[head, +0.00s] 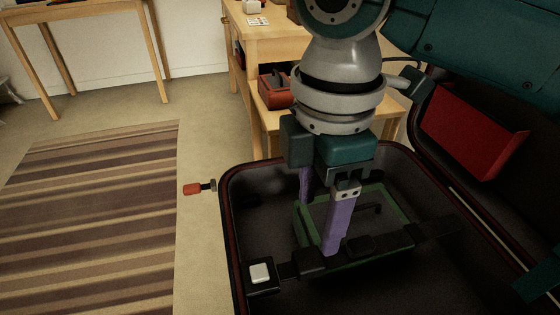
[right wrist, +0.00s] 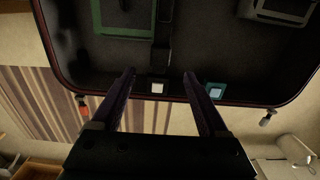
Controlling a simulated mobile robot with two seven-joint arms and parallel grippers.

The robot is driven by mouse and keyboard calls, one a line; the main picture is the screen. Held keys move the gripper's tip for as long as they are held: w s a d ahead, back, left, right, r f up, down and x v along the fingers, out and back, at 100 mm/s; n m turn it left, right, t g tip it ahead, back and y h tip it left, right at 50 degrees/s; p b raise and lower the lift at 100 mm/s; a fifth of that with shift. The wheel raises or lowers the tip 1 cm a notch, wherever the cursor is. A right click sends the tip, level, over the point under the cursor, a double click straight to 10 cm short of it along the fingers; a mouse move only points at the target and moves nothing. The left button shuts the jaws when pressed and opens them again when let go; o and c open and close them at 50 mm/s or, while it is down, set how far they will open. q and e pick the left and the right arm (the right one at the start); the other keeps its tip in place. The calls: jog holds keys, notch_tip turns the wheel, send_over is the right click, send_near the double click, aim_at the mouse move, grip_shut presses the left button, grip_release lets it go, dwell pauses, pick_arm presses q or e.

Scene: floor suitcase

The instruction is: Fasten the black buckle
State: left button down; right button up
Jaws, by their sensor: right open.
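The black buckle (head: 262,285) with a pale square button lies at the near left inside the open suitcase (head: 226,215). A black strap (head: 385,243) with dark blocks runs from beside it to the right, over the green frame. I cannot tell whether the strap's end is engaged in the buckle. My right gripper (head: 320,226) reaches down into the suitcase, purple fingers open, above the strap and frame. In the right wrist view, the buckle's pale button (right wrist: 157,88) shows between the open fingers (right wrist: 159,74), apart from both; the gap holds nothing. My left gripper is not seen.
A green frame (head: 300,225) lies in the suitcase under the strap. The raised lid at right holds a red panel (head: 470,135). A small red-handled object (head: 193,189) is outside the left rim. A wooden table (head: 262,125) stands behind. The striped rug (head: 90,220) is clear.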

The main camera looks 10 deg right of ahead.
aim_at(309, 258)
jog(key=f+b, duration=0.2)
jog(key=f, duration=0.2)
jog(key=f+b, duration=0.2)
jog(key=f, duration=0.3)
jog(key=shift+s+a+f, duration=0.1)
jog(key=shift+a+f, duration=0.05)
jog(key=shift+a, duration=0.05)
jog(key=shift+c, duration=0.3)
jog(key=c, duration=0.3)
grip_shut()
dwell(0.4)
